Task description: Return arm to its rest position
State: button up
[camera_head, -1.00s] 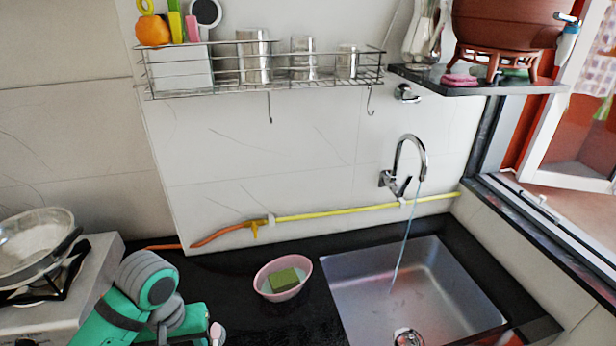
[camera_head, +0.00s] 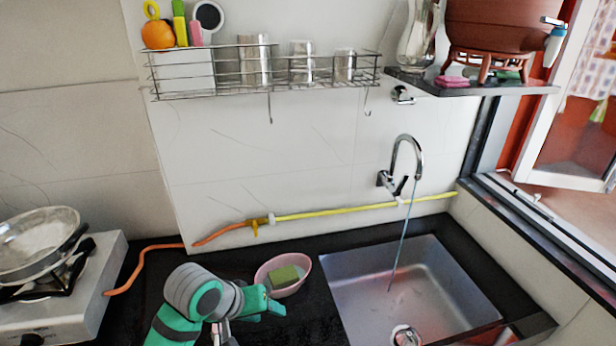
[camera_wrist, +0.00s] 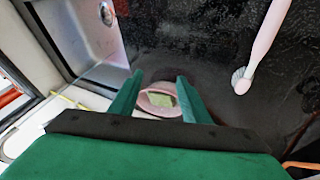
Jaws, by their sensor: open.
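My arm reaches over the black counter from the bottom of the head view. My gripper (camera_head: 274,299) is green, open and empty. It appears over the counter at the near edge of the pink bowl (camera_head: 261,277). In the wrist view my gripper (camera_wrist: 159,80) has its two fingers spread, with nothing held. The pink bowl (camera_wrist: 148,104) with a green sponge (camera_wrist: 160,99) shows between and below the fingers. The green sponge also shows in the head view (camera_head: 284,275). Part of the bowl is hidden by my gripper.
The steel sink (camera_head: 435,285) with a running tap (camera_head: 408,150) is at right. A stove (camera_head: 70,305) with a pan (camera_head: 38,240) is at left. A pink-handled brush (camera_wrist: 262,45) shows in the wrist view. A wire rack (camera_head: 230,85) hangs above.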

jog(key=w+d+r+n+t+h, duration=0.1)
jog(key=w+d+r+t+h, duration=0.15)
jog(key=d+t, duration=0.45)
jog(key=w+d+r+n+t+h, duration=0.1)
jog(key=w+d+r+t+h, duration=0.2)
jog(key=d, duration=0.9)
jog(key=s+f+n+y, duration=0.1)
jog(key=s+f+y, duration=0.2)
jog(key=s+f, duration=0.2)
jog(key=s+a+f+n+t+y, duration=0.1)
jog(key=s+f+n+y, duration=0.1)
jog(key=s+f, duration=0.3)
jog(key=s+f+n+y, duration=0.2)
jog(key=s+f+y, duration=0.1)
jog(key=s+f, duration=0.2)
jog(key=shift+s+a+f+t+y, duration=0.15)
jog(key=shift+s+a+t+y, duration=0.2)
jog(key=shift+s, duration=0.3)
jog(key=s+a+m, duration=0.3)
jog(key=s+m, duration=0.1)
jog(key=s, duration=0.7)
jog(key=s+a+m, duration=0.4)
jog(key=s, duration=0.7)
jog(key=shift+s+f+g+y, duration=0.25)
jog(key=shift+f+g+y, duration=0.1)
jog(key=shift+g+y, duration=0.1)
jog(key=shift+d, duration=0.1)
jog(key=shift+s+r, duration=0.15)
jog(key=shift+s, duration=0.1)
